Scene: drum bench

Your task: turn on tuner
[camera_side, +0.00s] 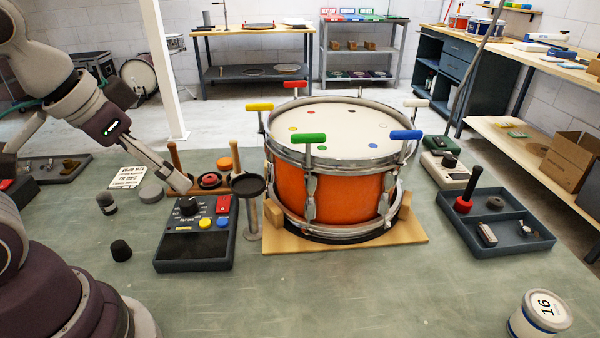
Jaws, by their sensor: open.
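A dark control box (190,250), which looks like the tuner, lies on the green bench left of the drum. Its top has a black knob (188,205), a red switch (223,204), a yellow button (204,224) and a blue button (222,222). The switch's position is too small to tell. My gripper (182,184) reaches in from the upper left and points down to the right. Its tips are open, behind and above the box's far left corner, close to a wooden holder. Whether they touch the holder cannot be told.
The wooden holder carries upright handles and a dark round cup (248,186) beside the box. An orange drum (345,195) with coloured T-handles stands on a wooden base to the right. A black knob-like piece (121,250) lies left of the box. The front middle of the bench is clear.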

